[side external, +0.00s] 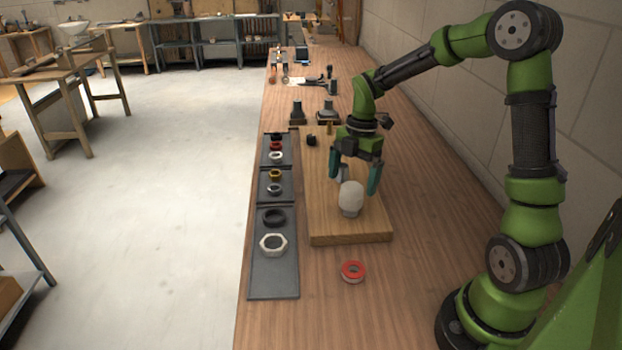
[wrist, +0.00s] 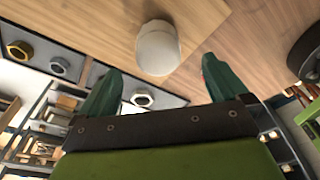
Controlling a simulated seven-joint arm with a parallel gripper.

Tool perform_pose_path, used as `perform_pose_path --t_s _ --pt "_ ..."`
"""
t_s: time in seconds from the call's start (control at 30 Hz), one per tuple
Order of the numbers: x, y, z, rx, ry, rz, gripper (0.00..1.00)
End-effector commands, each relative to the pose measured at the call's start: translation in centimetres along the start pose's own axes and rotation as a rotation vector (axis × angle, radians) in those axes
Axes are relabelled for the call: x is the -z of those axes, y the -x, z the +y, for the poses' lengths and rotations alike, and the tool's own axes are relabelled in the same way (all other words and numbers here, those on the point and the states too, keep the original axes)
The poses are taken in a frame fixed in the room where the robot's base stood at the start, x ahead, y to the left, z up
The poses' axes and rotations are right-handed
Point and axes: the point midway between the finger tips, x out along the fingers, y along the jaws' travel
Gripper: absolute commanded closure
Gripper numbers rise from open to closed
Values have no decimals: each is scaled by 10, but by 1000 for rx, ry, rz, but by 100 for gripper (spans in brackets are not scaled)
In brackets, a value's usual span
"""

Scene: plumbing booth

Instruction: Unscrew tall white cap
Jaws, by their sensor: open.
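The tall white cap (side external: 351,196) stands upright on the front part of the wooden board (side external: 350,238), with a grey base showing under it. In the wrist view the white cap (wrist: 157,48) lies ahead of the fingertips, roughly centred between them. My gripper (side external: 354,186) is open, its two teal fingers pointing down. It is at the cap in the side view, but the fingers do not touch the cap in the wrist view. In the wrist view my gripper (wrist: 157,65) is empty.
A dark tray (side external: 260,285) with several rings and nuts runs along the board's left side. The bench front is mostly clear.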

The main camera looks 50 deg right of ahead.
Motion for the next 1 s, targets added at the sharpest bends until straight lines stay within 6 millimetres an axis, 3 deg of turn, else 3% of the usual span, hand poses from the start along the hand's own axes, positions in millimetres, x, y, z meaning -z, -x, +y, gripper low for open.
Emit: perform_pose_path --t_s 0.13,0.27,0.37,0.47,0.7,0.9,1.0 --pt "0 0 0 0 0 0 0" --pt "6 1 2 -3 16 -4 10" --pt "11 24 14 -39 -12 -52 10" --pt "13 48 18 -58 -223 -82 10" --pt "18 104 18 -112 -935 -117 10" --pt "15 123 10 -126 -1394 -120 10" --pt "16 123 8 -119 -1511 -120 10"
